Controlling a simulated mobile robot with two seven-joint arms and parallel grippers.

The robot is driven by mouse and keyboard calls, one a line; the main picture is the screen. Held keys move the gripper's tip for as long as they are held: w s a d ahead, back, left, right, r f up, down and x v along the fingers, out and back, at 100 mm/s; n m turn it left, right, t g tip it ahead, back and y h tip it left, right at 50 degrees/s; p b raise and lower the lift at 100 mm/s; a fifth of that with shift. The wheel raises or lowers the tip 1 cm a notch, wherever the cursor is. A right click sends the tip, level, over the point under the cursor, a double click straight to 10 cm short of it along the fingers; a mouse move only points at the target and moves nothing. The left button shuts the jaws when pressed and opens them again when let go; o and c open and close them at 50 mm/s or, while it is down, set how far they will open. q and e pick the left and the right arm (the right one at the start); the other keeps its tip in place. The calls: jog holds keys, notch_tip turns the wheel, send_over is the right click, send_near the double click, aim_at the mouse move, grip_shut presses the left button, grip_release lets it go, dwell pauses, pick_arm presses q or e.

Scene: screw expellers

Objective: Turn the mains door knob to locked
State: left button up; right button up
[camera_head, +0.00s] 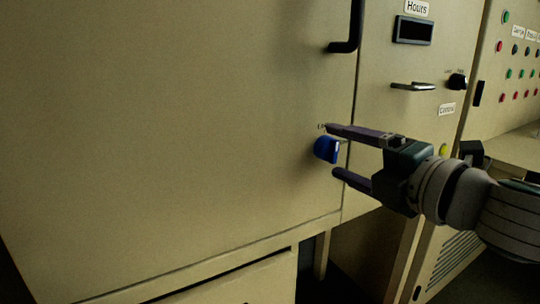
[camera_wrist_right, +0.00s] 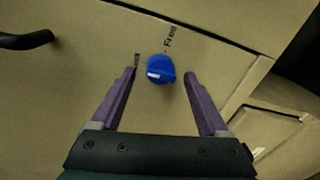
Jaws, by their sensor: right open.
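The blue door knob (camera_head: 326,149) sits on the beige cabinet door (camera_head: 180,120), near its lower right edge. It also shows in the right wrist view (camera_wrist_right: 161,69), with a white mark on its grip and small dark lettering beside it, partly legible. My right gripper (camera_head: 333,150) is open, with its purple fingers on either side of the knob, one above and one below in the head view. In the right wrist view the knob lies between the fingertips (camera_wrist_right: 160,73), with a gap on both sides. My left gripper is not in view.
A black door handle (camera_head: 347,28) is above the knob. To the right are an hours display (camera_head: 413,30), a metal handle (camera_head: 412,86), a black knob (camera_head: 457,81) and a panel of coloured buttons (camera_head: 515,70). The door face left of the knob is clear.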

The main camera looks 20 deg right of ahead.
jog(key=s, duration=0.8)
jog(key=shift+s+d+r, duration=0.25)
jog(key=shift+d+r, duration=0.05)
jog(key=shift+r, duration=0.05)
jog(key=s+d+r+m+g+h+p, duration=0.1)
jog(key=s+r+m+g+h+p, duration=0.35)
jog(key=m+p, duration=0.6)
jog(key=s+a+r+m+g+y+p, duration=0.35)
jog(key=s+a+m+g+p, duration=0.55)
jog(key=s+a+p, duration=0.3)
notch_tip(320, 180, up, 35)
jog(key=p, duration=3.4)
jog(key=shift+s+d, duration=0.2)
jog(key=shift+s, duration=0.15)
